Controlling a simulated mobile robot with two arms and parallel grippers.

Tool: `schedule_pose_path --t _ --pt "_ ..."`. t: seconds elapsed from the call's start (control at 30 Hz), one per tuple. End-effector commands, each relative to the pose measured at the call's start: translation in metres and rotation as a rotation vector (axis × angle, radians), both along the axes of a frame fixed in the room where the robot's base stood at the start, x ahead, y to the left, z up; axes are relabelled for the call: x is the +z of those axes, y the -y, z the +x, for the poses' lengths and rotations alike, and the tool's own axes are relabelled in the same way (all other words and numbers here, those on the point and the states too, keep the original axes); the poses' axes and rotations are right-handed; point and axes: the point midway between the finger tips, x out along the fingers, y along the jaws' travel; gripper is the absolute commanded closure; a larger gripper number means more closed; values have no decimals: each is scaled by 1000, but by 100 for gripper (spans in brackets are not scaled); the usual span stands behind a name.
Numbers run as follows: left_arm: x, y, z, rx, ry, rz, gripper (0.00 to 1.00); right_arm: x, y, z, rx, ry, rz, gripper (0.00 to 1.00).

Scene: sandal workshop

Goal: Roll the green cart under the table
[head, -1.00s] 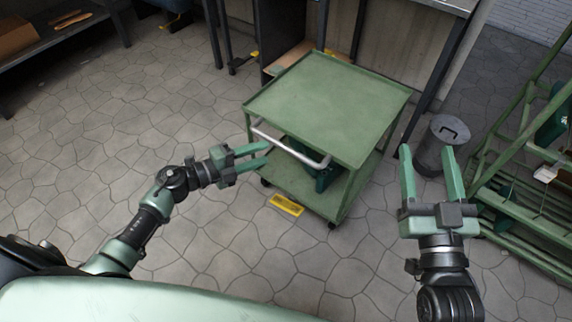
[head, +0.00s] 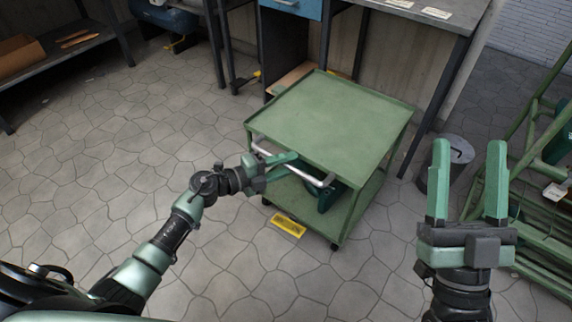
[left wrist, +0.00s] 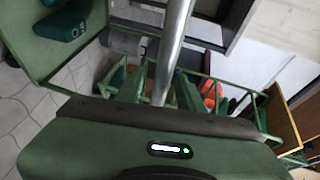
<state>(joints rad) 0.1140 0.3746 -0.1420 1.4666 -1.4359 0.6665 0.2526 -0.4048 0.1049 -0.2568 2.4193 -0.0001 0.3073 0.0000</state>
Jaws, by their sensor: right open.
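The green cart (head: 335,118) stands on the stone floor in front of the grey table (head: 440,22) in the head view. A dark green object (head: 322,195) is on its lower shelf. My left gripper (head: 287,165) is at the cart's silver handle (head: 322,180), on the near side. In the left wrist view the handle bar (left wrist: 172,45) runs between its fingers, which look apart. Whether they touch the bar is unclear. My right gripper (head: 468,180) is open and empty, held up to the right of the cart.
A grey bin (head: 440,165) stands right of the cart, before a green rack (head: 530,215). A yellow floor marker (head: 288,224) lies by the cart's near side. A table leg (head: 440,100) is behind the cart's right side. The floor at left is clear.

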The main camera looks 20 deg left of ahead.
Motion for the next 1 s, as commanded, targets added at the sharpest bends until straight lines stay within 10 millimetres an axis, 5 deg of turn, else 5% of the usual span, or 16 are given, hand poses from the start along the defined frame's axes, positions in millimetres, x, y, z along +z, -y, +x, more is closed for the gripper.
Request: schedule_pose_path --t 0.1,0.23,0.27,1.0 --pt "0 0 0 0 0 0 62 0 0 0 0 -1 0 41" --pt "0 0 0 0 0 0 98 0 0 0 0 -1 0 41" --pt "0 0 0 0 0 0 100 0 0 0 0 -1 0 41" --pt "0 -1 0 0 -1 1 100 0 0 1 -1 -2 -1 41"
